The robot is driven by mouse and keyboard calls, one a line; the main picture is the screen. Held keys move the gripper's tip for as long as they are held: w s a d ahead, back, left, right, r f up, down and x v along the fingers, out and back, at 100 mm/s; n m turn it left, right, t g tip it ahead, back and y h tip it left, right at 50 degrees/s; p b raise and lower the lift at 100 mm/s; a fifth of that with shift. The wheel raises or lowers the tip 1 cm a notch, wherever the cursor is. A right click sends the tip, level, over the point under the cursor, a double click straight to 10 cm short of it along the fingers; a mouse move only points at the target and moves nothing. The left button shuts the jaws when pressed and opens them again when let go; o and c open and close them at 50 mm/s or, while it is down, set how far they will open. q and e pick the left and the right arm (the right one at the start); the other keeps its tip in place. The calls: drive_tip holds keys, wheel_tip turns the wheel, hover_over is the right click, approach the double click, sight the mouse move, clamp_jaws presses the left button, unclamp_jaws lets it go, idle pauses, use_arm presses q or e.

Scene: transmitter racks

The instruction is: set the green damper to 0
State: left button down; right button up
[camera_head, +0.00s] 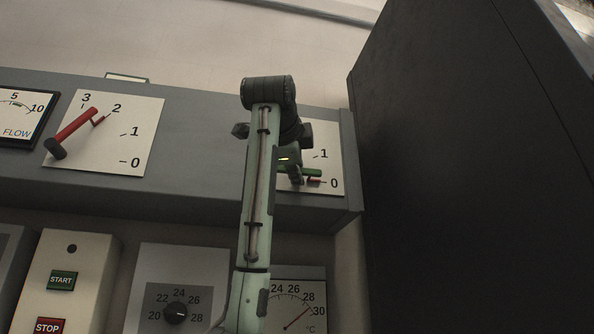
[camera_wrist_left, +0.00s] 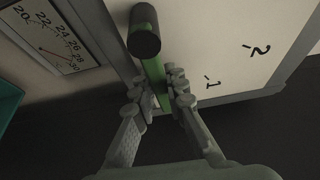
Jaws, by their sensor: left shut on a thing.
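The green damper lever (camera_head: 312,172) is on the right-hand white scale plate (camera_head: 322,141) in the head view. My left arm covers the left part of this plate. My left gripper (camera_head: 293,171) is at the lever, mostly hidden by its own arm. In the left wrist view the gripper (camera_wrist_left: 162,103) is shut on the green lever (camera_wrist_left: 155,73), just beside its dark round end (camera_wrist_left: 145,33). That view shows 1 and 2; 0 is not visible there.
A red damper lever (camera_head: 77,126) on another plate stands to the left. Below are a START/STOP box (camera_head: 92,260), a dial knob (camera_head: 175,312) and a temperature gauge (camera_head: 297,309). A large dark cabinet (camera_head: 460,180) fills the right side.

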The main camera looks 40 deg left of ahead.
use_arm(q)
drive_tip(key=shift+f, duration=0.1)
drive_tip(key=c, duration=1.5)
unclamp_jaws()
drive_tip(key=shift+c, duration=0.2)
drive_tip(key=v, duration=1.2)
